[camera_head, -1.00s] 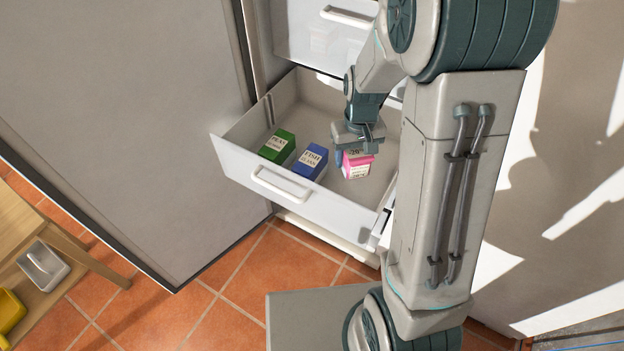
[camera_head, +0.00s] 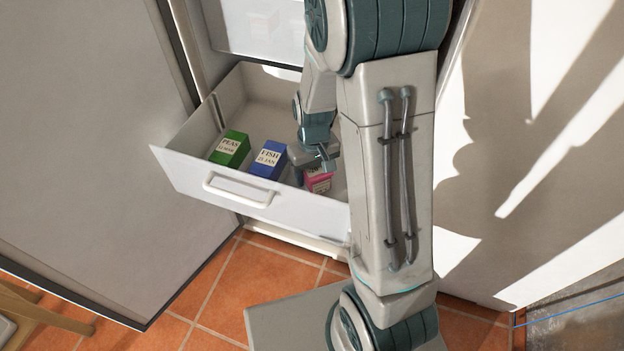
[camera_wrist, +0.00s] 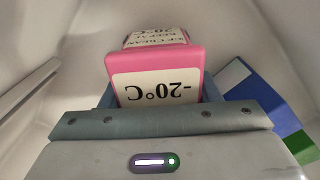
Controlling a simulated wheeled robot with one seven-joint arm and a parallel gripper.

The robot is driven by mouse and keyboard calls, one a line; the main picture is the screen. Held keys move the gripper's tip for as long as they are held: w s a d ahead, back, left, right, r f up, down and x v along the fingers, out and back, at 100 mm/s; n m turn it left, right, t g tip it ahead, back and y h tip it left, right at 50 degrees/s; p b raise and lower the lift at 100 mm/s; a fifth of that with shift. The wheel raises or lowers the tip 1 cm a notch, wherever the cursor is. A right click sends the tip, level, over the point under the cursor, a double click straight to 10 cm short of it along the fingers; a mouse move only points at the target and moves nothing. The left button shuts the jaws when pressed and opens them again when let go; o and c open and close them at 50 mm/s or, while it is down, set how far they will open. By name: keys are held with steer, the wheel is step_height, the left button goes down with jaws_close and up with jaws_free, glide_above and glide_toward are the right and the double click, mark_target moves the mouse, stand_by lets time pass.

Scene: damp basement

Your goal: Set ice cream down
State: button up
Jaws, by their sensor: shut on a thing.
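The ice cream is a pink box with white labels; one label reads "-20°C". In the head view the ice cream (camera_head: 318,181) is low inside the open drawer (camera_head: 262,214), right of the other boxes. My gripper (camera_head: 318,166) is shut on it from above. In the wrist view the ice cream (camera_wrist: 155,75) fills the space beyond the jaws (camera_wrist: 160,118). My gripper and arm hide part of the box, and I cannot tell whether its underside touches the drawer floor.
A green peas box (camera_head: 230,149) and a blue fish box (camera_head: 268,160) stand in the drawer to the left. The drawer's side walls and front panel enclose the space. A closed drawer (camera_head: 250,25) is above. A wooden table's edge (camera_head: 40,310) shows at bottom left.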

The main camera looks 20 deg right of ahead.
steer(key=shift+f, duration=1.45)
steer(key=shift+f+b, duration=0.15)
steer(key=shift+b, duration=0.2)
steer(key=o, duration=1.2)
steer(key=shift+c, duration=0.2)
step_height(320, 180, up, 12)
steer(key=shift+r+p, duration=0.15)
steer(key=shift+p, duration=1.1)
steer(key=s+r+m+t, duration=0.1)
steer(key=s+r+t, duration=0.1)
steer(key=s+r, duration=0.7)
steer(key=s, duration=0.4)
steer(key=shift+s+r+m, duration=0.15)
steer(key=shift+s+m, duration=0.15)
steer(key=shift+m, duration=0.1)
